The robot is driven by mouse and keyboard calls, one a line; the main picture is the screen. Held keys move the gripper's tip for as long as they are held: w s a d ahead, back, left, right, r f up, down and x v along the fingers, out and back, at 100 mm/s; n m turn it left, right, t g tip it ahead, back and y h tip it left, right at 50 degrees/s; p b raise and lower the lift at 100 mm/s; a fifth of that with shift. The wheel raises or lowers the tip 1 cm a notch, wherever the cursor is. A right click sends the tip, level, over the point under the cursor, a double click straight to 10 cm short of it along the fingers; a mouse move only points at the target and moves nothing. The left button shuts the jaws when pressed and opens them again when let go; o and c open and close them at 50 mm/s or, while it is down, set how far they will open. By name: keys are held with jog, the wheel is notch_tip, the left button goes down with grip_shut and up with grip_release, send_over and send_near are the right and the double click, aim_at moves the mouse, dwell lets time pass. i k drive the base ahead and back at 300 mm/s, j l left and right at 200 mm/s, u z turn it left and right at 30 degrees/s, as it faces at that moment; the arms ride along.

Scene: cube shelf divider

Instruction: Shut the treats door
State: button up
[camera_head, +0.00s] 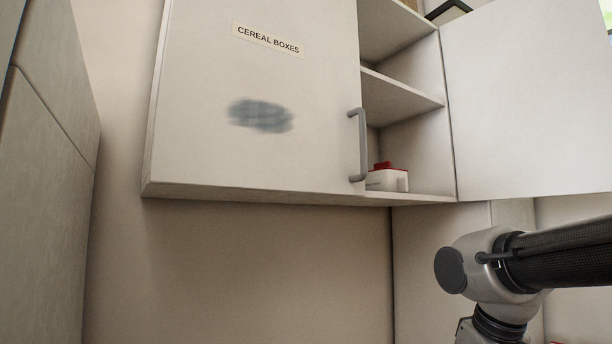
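A white wall cabinet has a left door (210,140) labelled "CEREAL BOXES", with a grey smudge and a grey bar handle (361,145) at its right edge. That door is shut. A second door (530,100) on the right stands wide open, swung out to the right. Its visible face bears no label or handle, so I cannot read whether it is the treats door. The open right compartment shows shelves (402,98). My arm reaches in from the lower right, below the open door; my gripper is not in view.
A white box with a red top (387,178) stands on the cabinet's bottom shelf, just right of the handle. A dark-framed thing (446,10) shows above, at the top edge. A tall grey cabinet (45,190) stands at the left.

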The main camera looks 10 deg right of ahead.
aim_at(529, 82)
jog(key=l+u, duration=0.15)
jog(key=l, duration=0.25)
jog(key=k+l+u, duration=0.15)
jog(key=l, duration=0.2)
jog(key=l+u, duration=0.15)
jog(key=l, duration=0.25)
jog(key=k+l+u, duration=0.2)
jog(key=l, duration=0.15)
jog(key=l+z, duration=0.1)
jog(key=z, duration=1.5)
